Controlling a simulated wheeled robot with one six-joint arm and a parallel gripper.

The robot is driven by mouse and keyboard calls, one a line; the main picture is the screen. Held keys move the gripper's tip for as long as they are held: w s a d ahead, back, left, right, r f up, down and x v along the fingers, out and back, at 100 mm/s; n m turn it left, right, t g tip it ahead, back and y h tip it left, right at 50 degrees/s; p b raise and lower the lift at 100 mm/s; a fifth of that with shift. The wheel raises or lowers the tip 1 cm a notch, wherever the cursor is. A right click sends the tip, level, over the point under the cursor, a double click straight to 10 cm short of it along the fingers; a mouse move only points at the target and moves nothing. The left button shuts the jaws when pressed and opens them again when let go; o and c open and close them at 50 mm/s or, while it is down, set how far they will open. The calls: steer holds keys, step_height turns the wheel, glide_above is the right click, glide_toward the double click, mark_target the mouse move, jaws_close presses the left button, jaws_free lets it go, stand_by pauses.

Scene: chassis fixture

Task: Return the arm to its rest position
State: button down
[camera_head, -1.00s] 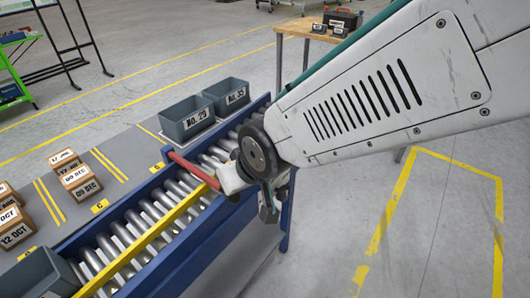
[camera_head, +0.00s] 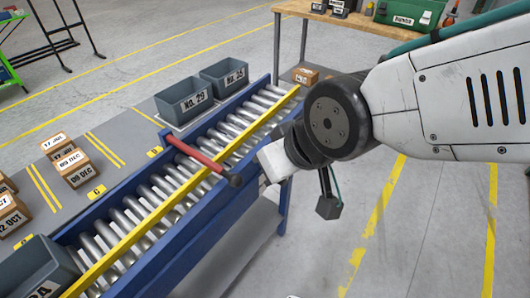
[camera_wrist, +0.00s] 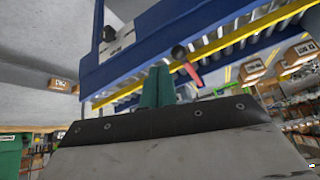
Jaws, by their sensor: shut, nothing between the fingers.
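My arm comes in from the right in the head view, its white link and dark round joint above the floor beside the conveyor. Its white wrist end is close to the conveyor's near blue side in the picture; I cannot tell the gap. In the wrist view my gripper (camera_wrist: 157,84) shows as green fingers close together, shut with nothing between them. The fingers cannot be made out in the head view.
The roller conveyor (camera_head: 240,180) has a yellow rail and a red bar (camera_head: 195,156) across it. Grey bins (camera_head: 184,98) and small boxes (camera_head: 83,173) stand behind it. A wooden table (camera_head: 345,20) stands at the back. Floor at the lower right is clear.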

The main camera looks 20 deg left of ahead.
steer(key=shift+s+d, duration=0.1)
steer(key=shift+d, duration=0.05)
stand_by(0.4)
steer(key=s+d+r+m+h, duration=0.1)
steer(key=d+m+h, duration=0.1)
steer(key=d, duration=1)
steer(key=s+d+r+m+g+h, duration=0.1)
steer(key=d+m, duration=0.4)
steer(key=d, duration=0.7)
steer(key=s+d+r+m+h, duration=0.2)
steer(key=s+d+r+m, duration=0.1)
steer(key=d, duration=0.9)
steer(key=shift+r+m+g+h, duration=0.25)
steer(key=shift+m+g+h, duration=0.05)
steer(key=shift+g, duration=0.1)
